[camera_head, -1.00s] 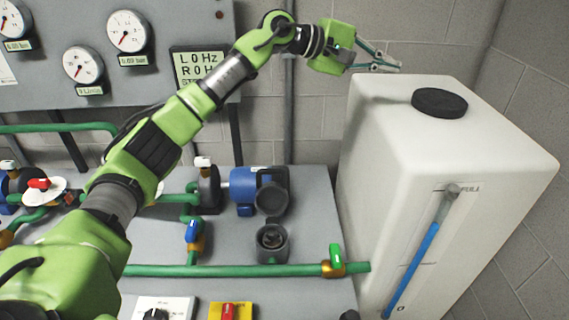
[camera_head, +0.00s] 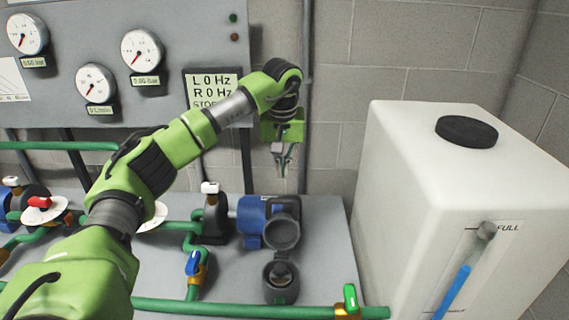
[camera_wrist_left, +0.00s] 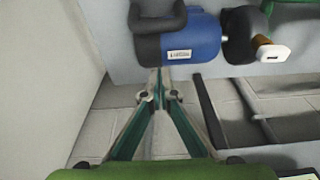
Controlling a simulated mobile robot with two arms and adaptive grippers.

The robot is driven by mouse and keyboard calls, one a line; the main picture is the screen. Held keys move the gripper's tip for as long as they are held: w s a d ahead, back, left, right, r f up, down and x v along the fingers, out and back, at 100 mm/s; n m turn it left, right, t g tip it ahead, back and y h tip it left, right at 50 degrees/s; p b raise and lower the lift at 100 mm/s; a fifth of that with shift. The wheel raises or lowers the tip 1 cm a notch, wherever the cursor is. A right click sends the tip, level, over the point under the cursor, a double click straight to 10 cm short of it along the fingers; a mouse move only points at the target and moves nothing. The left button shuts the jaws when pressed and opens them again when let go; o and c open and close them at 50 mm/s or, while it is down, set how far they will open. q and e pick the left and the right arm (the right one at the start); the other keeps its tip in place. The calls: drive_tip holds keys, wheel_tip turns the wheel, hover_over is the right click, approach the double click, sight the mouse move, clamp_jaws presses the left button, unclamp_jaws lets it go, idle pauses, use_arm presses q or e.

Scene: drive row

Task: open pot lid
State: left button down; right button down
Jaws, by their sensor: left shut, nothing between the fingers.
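The pot (camera_head: 281,292) is a dark grey round cup on the grey bench, its mouth facing up and its inside partly visible. A round dark grey lid (camera_head: 283,233) stands raised behind the mouth, against the blue motor (camera_head: 254,216). My left gripper (camera_head: 282,174) points down, shut and empty, above and behind the motor and clear of the lid. In the left wrist view the closed fingertips (camera_wrist_left: 158,82) lie near the blue motor (camera_wrist_left: 192,38), with a dark grey part, likely the lid (camera_wrist_left: 157,18), at the top edge. My right gripper is not in view.
A white tank (camera_head: 430,170) with a black cap (camera_head: 466,131) stands at the right. The gauge panel (camera_head: 195,45) is behind my left arm. Green pipe (camera_head: 225,308) with a green-handled valve (camera_head: 350,298) runs along the front; a blue-handled valve (camera_head: 193,264) is left of the pot.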

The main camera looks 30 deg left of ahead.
use_arm(q)
drive_tip(key=f, duration=0.4)
drive_tip(key=w+f, duration=0.1)
drive_tip(key=f, duration=0.1)
drive_tip(key=shift+a+p, duration=0.3)
drive_tip(key=shift+a, duration=0.05)
drive_tip(key=shift+s+d+r+p, duration=0.25)
drive_tip(key=shift+s+d, duration=0.3)
drive_tip(key=shift+s, duration=0.3)
drive_tip(key=shift+s+d+r+p, duration=0.2)
drive_tip(key=shift+s+d, duration=0.3)
drive_tip(key=shift+s, duration=0.35)
